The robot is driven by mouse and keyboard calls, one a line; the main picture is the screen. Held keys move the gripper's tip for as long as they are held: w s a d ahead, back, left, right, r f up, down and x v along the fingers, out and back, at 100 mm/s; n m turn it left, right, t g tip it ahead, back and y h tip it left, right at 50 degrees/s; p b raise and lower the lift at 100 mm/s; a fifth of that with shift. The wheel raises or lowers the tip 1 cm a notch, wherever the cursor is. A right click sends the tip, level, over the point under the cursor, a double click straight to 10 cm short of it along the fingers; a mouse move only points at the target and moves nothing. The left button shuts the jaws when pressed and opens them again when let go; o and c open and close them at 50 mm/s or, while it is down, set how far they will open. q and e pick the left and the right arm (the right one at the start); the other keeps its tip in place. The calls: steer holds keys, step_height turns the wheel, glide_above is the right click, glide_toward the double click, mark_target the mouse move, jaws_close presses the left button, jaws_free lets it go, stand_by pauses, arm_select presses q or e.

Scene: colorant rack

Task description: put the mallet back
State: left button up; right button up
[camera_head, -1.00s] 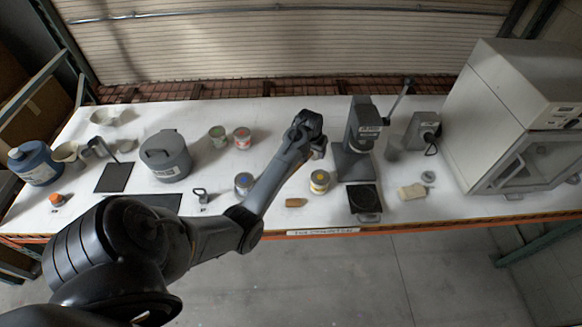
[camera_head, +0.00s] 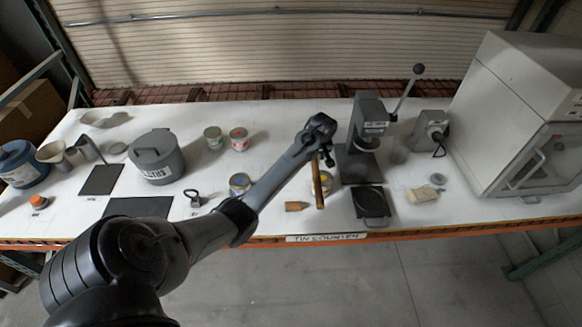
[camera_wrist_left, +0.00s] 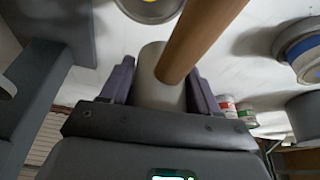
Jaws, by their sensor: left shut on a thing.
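The mallet has a wooden handle (camera_head: 319,187) and a pale cylindrical head, which shows in the left wrist view (camera_wrist_left: 158,88). My left gripper (camera_head: 328,157) is shut on the mallet's head, with a dark finger on each side of it in the wrist view (camera_wrist_left: 160,92). The handle hangs down toward the front of the counter in the head view. It passes in front of a yellow-labelled tin (camera_head: 327,182); I cannot tell whether they touch. The mallet's head is mostly hidden by the gripper in the head view. My right gripper is not in view.
A press (camera_head: 362,130) with a raised lever and a black plate (camera_head: 372,202) stand just right of the mallet. A small wooden piece (camera_head: 296,206) and a blue-labelled tin (camera_head: 239,184) lie left. Dark mats (camera_head: 102,180) and a lidded grey pot (camera_head: 158,158) are farther left.

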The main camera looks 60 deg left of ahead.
arm_select(q)
steer(key=s+a+f, duration=0.1)
steer(key=a+f, duration=0.1)
steer(key=a, duration=0.1)
steer(key=s+a+f, duration=0.2)
steer(key=a, duration=0.1)
steer(key=s+a+f, duration=0.1)
steer(key=a+f, duration=0.1)
steer(key=a, duration=0.1)
steer(key=shift+s+a, duration=0.2)
steer(key=shift+a, duration=0.05)
steer(key=shift+f, duration=2.1)
steer(key=shift+f, duration=0.1)
steer(key=o, duration=1.3)
steer(key=shift+f, duration=0.1)
steer(key=shift+c, duration=0.2)
steer(key=shift+r, duration=0.35)
steer(key=p+v, duration=0.1)
steer(key=v, duration=1)
steer(key=shift+r+p, duration=0.3)
